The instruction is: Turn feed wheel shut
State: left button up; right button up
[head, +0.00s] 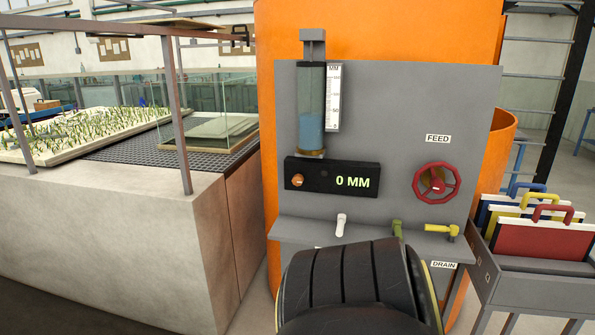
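The feed wheel (437,182) is a red handwheel with spokes on the right part of a grey panel (400,110), below a white FEED label (438,139). Its rim is unobstructed and nothing touches it. A black display box (332,178) on the panel reads 0 MM in green and has an orange knob or lamp at its left. A dark ribbed part of my own arm covers the bottom centre. Neither gripper shows.
A ledge below the panel carries white (341,225), green (397,228) and yellow (441,230) handles, with a DRAIN label (443,265). An orange tank (400,30) stands behind. A rack of coloured boards (540,235) is at right, a concrete flume wall (110,235) at left.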

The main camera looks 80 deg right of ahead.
aim_at(437, 185)
jog(key=z, duration=0.05)
jog(key=i, duration=0.1)
jog(key=z, duration=3.55)
